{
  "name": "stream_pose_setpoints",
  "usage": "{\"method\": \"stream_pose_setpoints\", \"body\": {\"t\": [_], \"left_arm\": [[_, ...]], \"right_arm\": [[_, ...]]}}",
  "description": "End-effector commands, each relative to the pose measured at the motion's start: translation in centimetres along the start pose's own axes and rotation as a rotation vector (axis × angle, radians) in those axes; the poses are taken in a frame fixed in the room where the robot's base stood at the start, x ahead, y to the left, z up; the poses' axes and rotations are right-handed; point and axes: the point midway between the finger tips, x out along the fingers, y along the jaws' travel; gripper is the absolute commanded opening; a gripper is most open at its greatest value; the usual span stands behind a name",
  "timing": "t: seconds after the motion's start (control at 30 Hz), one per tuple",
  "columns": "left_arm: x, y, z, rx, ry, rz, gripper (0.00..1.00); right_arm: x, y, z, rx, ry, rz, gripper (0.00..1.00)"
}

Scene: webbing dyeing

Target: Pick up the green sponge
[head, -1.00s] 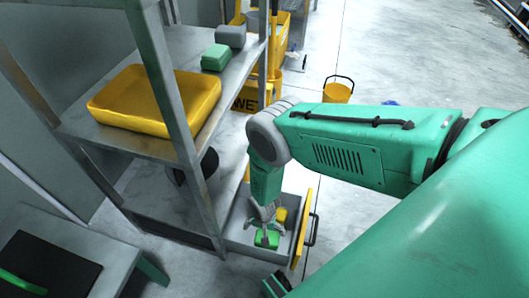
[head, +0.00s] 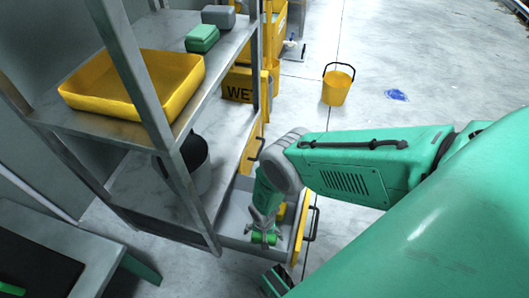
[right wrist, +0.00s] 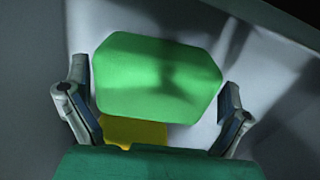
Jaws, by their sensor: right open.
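The green sponge (head: 264,239) lies in the open grey drawer (head: 232,240) at the bottom of the shelf unit. My right gripper (head: 264,230) points down into the drawer, right at the sponge. In the right wrist view the sponge (right wrist: 158,78) is a broad green block between the two spread fingers, with a gap on each side. The right gripper (right wrist: 155,110) is open and holds nothing.
A yellow item (right wrist: 135,132) lies beside the sponge in the drawer. The drawer's yellow front (head: 300,233) stands close to my arm. Shelves above hold a yellow tray (head: 130,85) and a green block (head: 202,38). A yellow bucket (head: 337,88) stands on the open floor.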

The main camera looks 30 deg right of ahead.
Motion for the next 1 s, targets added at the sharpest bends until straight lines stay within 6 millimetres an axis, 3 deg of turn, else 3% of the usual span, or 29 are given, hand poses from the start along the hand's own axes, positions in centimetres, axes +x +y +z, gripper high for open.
{"method": "stream_pose_setpoints", "body": {"t": [0.07, 0.17, 0.57, 1.0], "left_arm": [[0.0, 0.0, 0.0, 0.0, 0.0, 0.0, 0.33], [0.0, 0.0, 0.0, 0.0, 0.0, 0.0, 0.33], [-0.2, 0.0, 0.0, -0.001, 0.0, 0.0, 0.33], [-5.1, -0.1, -0.3, -0.001, 0.0, 0.0, 0.33]], "right_arm": [[0.0, 0.2, -0.3, -0.002, 0.006, 0.001, 1.0], [0.0, 0.2, -0.3, -0.003, 0.007, 0.001, 0.65], [-0.3, 0.2, -0.2, -0.003, 0.004, 0.001, 0.64], [-8.4, 0.1, -0.2, -0.003, 0.004, 0.001, 0.64]]}}
